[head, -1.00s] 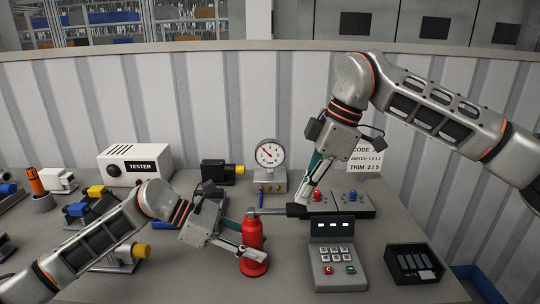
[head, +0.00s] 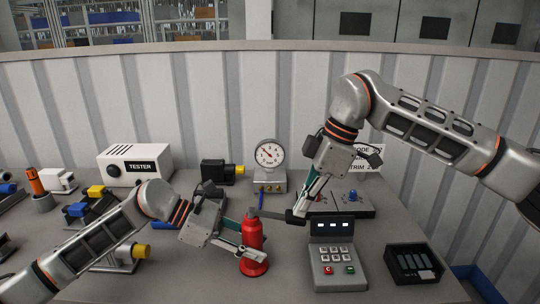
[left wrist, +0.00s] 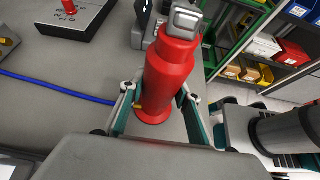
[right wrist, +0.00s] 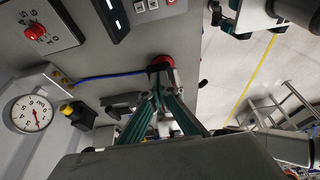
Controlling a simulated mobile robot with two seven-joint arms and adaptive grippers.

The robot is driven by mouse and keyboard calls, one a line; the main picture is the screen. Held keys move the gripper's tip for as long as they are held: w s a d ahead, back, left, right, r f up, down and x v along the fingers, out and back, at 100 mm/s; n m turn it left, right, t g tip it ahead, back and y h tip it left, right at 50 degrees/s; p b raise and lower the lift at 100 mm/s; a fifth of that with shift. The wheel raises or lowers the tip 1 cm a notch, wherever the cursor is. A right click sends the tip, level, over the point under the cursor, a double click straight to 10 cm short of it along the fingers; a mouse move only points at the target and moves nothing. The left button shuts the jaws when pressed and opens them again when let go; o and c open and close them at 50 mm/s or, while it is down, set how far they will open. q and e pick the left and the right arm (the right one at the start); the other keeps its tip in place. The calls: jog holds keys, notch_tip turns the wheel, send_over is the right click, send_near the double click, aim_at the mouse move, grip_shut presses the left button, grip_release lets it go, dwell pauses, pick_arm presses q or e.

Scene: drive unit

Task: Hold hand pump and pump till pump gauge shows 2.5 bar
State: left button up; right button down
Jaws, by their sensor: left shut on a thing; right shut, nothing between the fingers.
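The red hand pump (head: 252,242) stands upright on the bench; its body also shows in the left wrist view (left wrist: 168,78). My left gripper (head: 250,240) is shut around the pump body. The exact reading is too small to tell.
A keypad unit (head: 337,262) stands right of the pump, with a black tray (head: 411,263) further right. A switch panel (head: 360,205) lies behind my right gripper. The white tester box (head: 134,165) stands at the back left. A blue hose (left wrist: 62,88) runs along the bench.

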jog(key=shift+x, duration=0.95)
jog(key=shift+a+v, duration=0.25)
jog(key=shift+v, duration=1.05)
jog(key=shift+a+v, duration=0.2)
jog(key=shift+v, duration=1.15)
jog(key=shift+a+r, duration=0.1)
jog(key=shift+r, duration=0.05)
notch_tip(320, 180, up, 5)
pick_arm(q)
jog(key=o, duration=1.2)
